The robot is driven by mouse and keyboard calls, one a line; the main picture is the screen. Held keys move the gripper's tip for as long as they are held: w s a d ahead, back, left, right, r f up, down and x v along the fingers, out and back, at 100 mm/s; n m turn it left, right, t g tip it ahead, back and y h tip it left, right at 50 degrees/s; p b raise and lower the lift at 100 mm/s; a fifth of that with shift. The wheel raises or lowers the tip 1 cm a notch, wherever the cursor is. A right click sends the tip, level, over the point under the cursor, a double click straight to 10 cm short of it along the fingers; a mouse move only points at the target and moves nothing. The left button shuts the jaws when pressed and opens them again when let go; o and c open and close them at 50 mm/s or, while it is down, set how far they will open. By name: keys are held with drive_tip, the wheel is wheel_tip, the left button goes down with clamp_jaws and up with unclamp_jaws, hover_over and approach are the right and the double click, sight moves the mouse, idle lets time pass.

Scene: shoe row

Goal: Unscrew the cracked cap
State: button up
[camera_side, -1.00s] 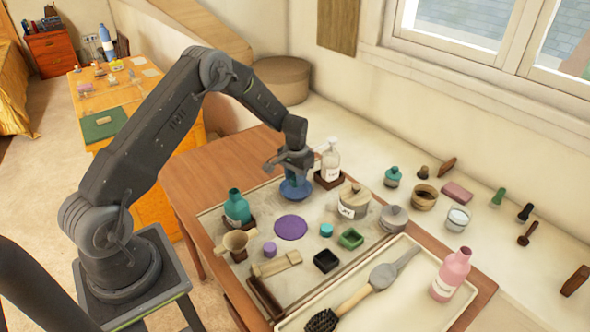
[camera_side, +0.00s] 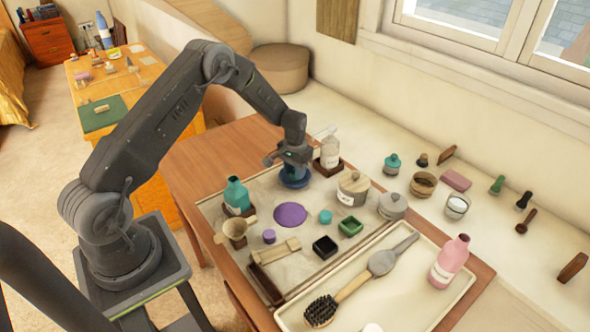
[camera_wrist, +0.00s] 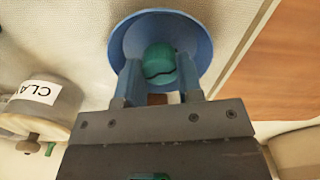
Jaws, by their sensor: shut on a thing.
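A green cap (camera_wrist: 160,63) with a dark jagged crack line stands in the middle of a round blue dish-like holder (camera_wrist: 126,38) in the wrist view. My gripper (camera_wrist: 160,78) has its two blue fingers at either side of the cap, shut on it. In the side view my gripper (camera_side: 293,160) points down over the blue holder (camera_side: 293,182), near the back of the work mat. The gripper mostly hides the cap there. Whatever lies under the cap is hidden.
A white pump bottle (camera_side: 330,152) stands close at the right of my gripper. A teal bottle (camera_side: 236,194), a purple disc (camera_side: 290,215) and a lidded pot (camera_side: 352,188) are nearer the front. A tray (camera_side: 405,308) holds a brush and a pink bottle (camera_side: 449,262).

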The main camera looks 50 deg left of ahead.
drive_tip(key=shift+f, duration=0.35)
drive_tip(key=o, duration=1.2)
drive_tip(key=shift+c, duration=0.2)
drive_tip(key=s+d+r+t, duration=0.1)
drive_tip(key=s+d+r, duration=0.15)
drive_tip(key=r, duration=0.95)
drive_tip(key=s+d+r, duration=0.2)
drive_tip(key=d+r, duration=0.1)
drive_tip(key=r, duration=0.9)
drive_tip(key=s+d+r+m+t, duration=0.2)
drive_tip(key=s+d+r, duration=0.3)
drive_tip(key=s+r, duration=0.25)
drive_tip(key=s+d+r+t, duration=0.1)
drive_tip(key=s+d, duration=0.2)
drive_tip(key=s, duration=0.5)
drive_tip(key=s+d+r+m+t, duration=0.1)
drive_tip(key=s+d, duration=0.3)
drive_tip(key=s, duration=0.5)
drive_tip(key=shift+s+d+r+t, duration=0.15)
drive_tip(key=shift+s+r+t, duration=0.05)
drive_tip(key=shift+r+t, duration=0.15)
